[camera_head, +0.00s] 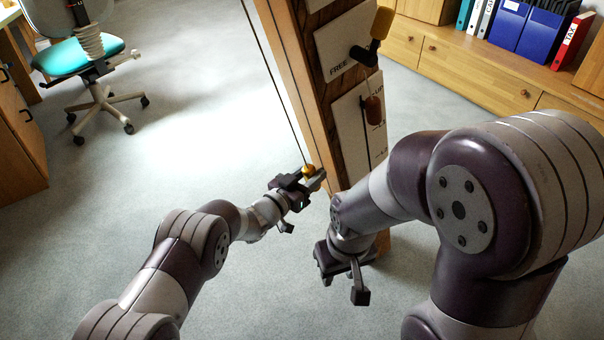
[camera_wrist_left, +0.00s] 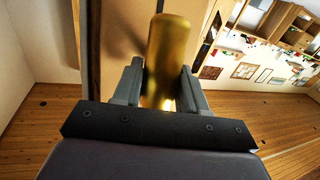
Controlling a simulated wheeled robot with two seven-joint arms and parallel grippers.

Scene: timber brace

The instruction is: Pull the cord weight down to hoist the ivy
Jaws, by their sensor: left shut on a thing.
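The cord weight (camera_head: 309,171) is a small golden-yellow piece at the lower end of a thin dark cord (camera_head: 274,78), beside the timber post (camera_head: 309,88). My left gripper (camera_head: 312,179) is shut on it. In the left wrist view the weight (camera_wrist_left: 168,58) is a gold cylinder between the two fingers. My right gripper (camera_head: 328,274) hangs low in front of the post's foot; whether its fingers are open cannot be made out. The ivy is not in view.
The post carries a panel marked FREE with a yellow-knobbed black lever (camera_head: 372,40), and below it a scale panel with a brown handle (camera_head: 373,109). A teal chair (camera_head: 78,58) stands at left. A wooden cabinet (camera_head: 470,70) with binders stands at back right. Grey floor is clear between.

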